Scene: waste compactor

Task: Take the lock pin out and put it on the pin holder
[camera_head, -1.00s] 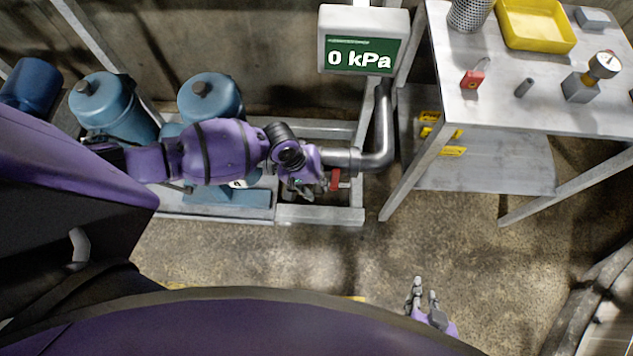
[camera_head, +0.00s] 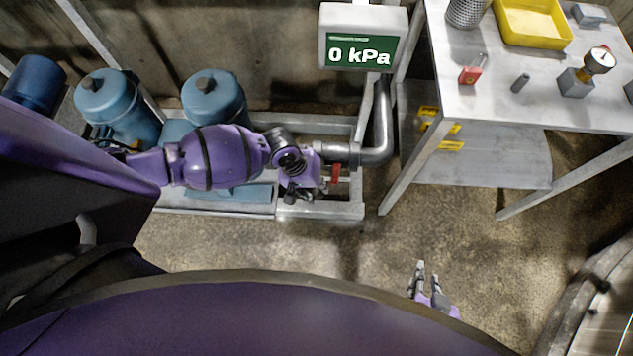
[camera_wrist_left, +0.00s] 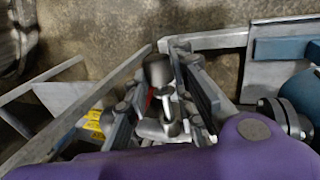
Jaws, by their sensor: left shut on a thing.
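My left gripper (camera_head: 297,193) is at the low metal frame, just left of a red handle on the pipe. In the left wrist view, its fingers (camera_wrist_left: 160,75) are on both sides of a grey, round-headed piece, which I take to be the lock pin (camera_wrist_left: 158,70). A bright metal rod (camera_wrist_left: 168,103) shows just below it. I cannot tell whether the pin is clear of its hole. In the head view the pin is hidden by my wrist. My right gripper (camera_head: 428,272) is empty over the floor, fingers apart. I cannot clearly identify the pin holder.
A display (camera_head: 361,52) reads 0 kPa. A bent pipe (camera_head: 381,130) lies between frame and table. The red handle (camera_head: 336,173) is close by.

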